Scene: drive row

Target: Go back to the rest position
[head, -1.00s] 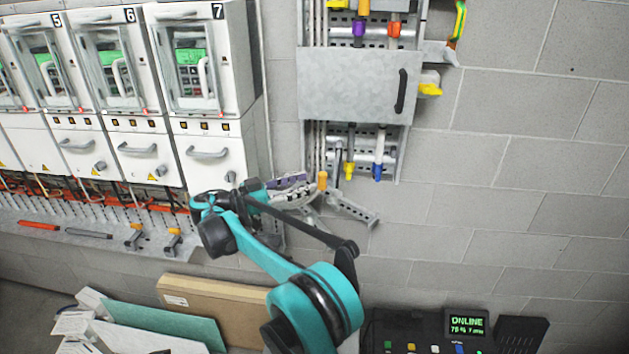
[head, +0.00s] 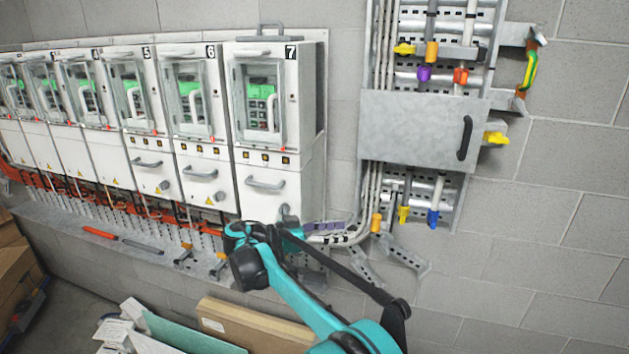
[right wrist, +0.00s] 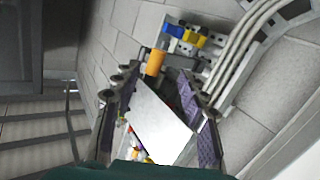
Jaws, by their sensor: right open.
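My right gripper (head: 326,232) is in front of the wall, just right of the foot of drive cabinet 7 (head: 270,130). Its teal arm comes up from the bottom of the head view. In the right wrist view the two fingers with purple pads (right wrist: 157,78) stand wide apart. Nothing is held between them. The grey metal cover plate (right wrist: 163,122) shows behind the gap, apart from the fingers. My left gripper is not in view.
A row of numbered drive cabinets fills the left wall. The cable rack with its grey cover (head: 415,128) and black handle stands at right. A shelf (head: 110,240) with tools runs below the cabinets. Boards (head: 250,325) and cartons stand on the floor. The right-hand block wall is bare.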

